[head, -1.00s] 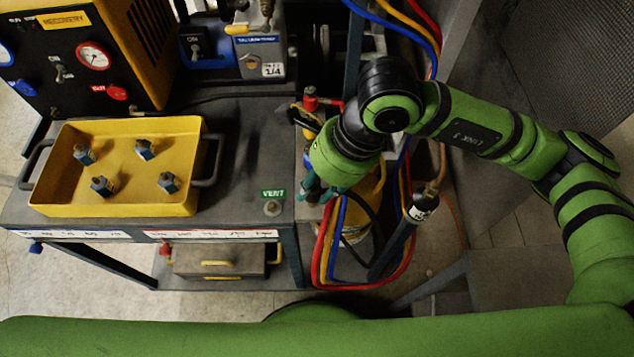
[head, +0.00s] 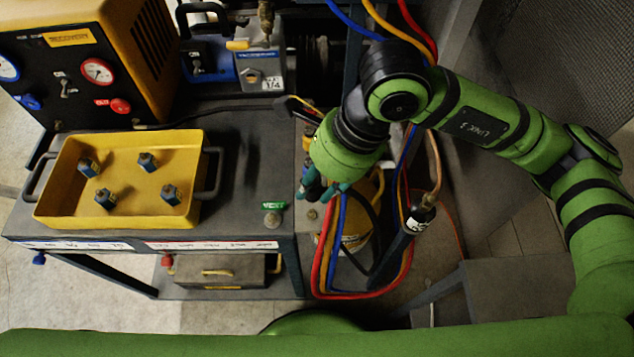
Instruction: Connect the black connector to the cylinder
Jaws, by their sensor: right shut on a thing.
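My right gripper (head: 318,193) points down and left beside the rack's right end, its teal fingers shut on a small dark piece. That piece seems to be the black connector, but the fingers hide most of it. The yellow cylinder (head: 352,243) stands on the floor right of the rack, below and behind my gripper and partly hidden by hoses. A black hose (head: 372,218) curves down in front of it. My left gripper is out of view; only a green arm link crosses the bottom.
Red, blue and yellow hoses (head: 325,250) hang in a loop below my right gripper. A yellow tray (head: 70,210) with several fittings sits on the rack top, left. A black tube (head: 400,247) leans right of the cylinder. The rack top between tray and gripper is mostly clear.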

